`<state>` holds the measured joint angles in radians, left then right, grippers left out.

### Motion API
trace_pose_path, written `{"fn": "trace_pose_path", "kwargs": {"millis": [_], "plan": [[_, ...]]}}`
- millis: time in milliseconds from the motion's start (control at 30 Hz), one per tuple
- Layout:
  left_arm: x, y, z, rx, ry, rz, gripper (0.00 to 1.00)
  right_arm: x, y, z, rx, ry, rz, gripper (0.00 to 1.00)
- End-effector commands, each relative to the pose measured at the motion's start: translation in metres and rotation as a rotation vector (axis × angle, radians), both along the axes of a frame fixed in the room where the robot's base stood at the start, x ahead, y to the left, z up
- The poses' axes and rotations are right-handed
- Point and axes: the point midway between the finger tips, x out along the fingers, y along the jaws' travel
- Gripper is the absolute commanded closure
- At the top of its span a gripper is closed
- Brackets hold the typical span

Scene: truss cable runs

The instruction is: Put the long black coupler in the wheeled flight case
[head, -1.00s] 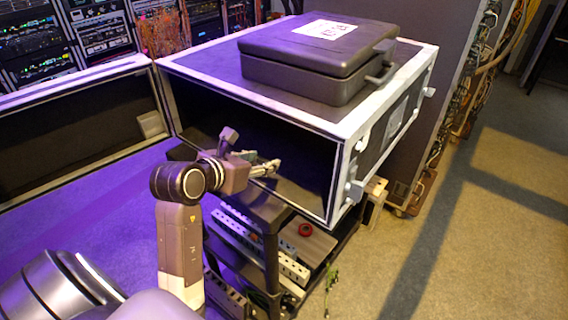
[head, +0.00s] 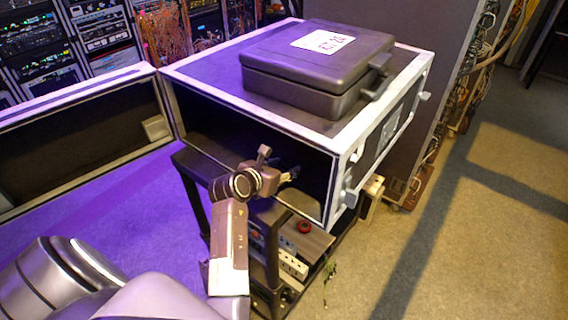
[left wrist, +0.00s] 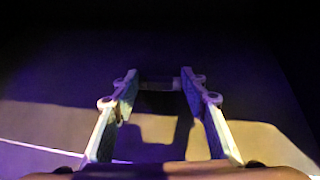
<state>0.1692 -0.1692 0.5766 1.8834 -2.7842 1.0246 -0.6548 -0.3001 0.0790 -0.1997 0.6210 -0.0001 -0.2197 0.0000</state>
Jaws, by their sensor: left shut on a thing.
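The flight case (head: 347,125) lies open toward me, with its white-edged lid (head: 75,88) swung out to the left. Its inside is dark. My left gripper (head: 290,174) is at the open mouth of the case, and its fingers reach into the shadow there. In the left wrist view my left gripper (left wrist: 160,80) is shut on the long black coupler (left wrist: 160,85), a dark bar spanning between the two fingertips. The coupler cannot be made out in the head view. A partly lit surface lies below the fingers in the wrist view. My right gripper is not in view.
A dark closed box (head: 318,68) with a white label sits on the case. Below the case is a black rack (head: 262,250) with power strips and a red ring (head: 304,227). Equipment racks stand behind. The floor (head: 480,240) at right is clear.

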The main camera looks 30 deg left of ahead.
Motion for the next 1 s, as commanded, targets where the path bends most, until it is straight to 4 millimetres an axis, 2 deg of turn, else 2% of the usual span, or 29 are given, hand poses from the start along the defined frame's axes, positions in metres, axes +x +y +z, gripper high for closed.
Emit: {"fn": "trace_pose_path", "kwargs": {"millis": [400,433,600,1000], "plan": [[0.0007,0.0004,-0.0063,0.001,0.002,0.0,0.82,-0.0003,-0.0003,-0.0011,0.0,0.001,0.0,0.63],[0.0007,0.0004,-0.0064,0.0,0.001,0.001,0.59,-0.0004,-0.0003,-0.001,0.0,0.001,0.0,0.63],[0.0007,0.0003,-0.0056,0.0,0.002,0.001,0.42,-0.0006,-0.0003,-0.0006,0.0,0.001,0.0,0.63],[-0.003,0.0006,-0.0012,0.002,0.002,0.001,0.42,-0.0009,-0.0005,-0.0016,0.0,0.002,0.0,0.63]]}}
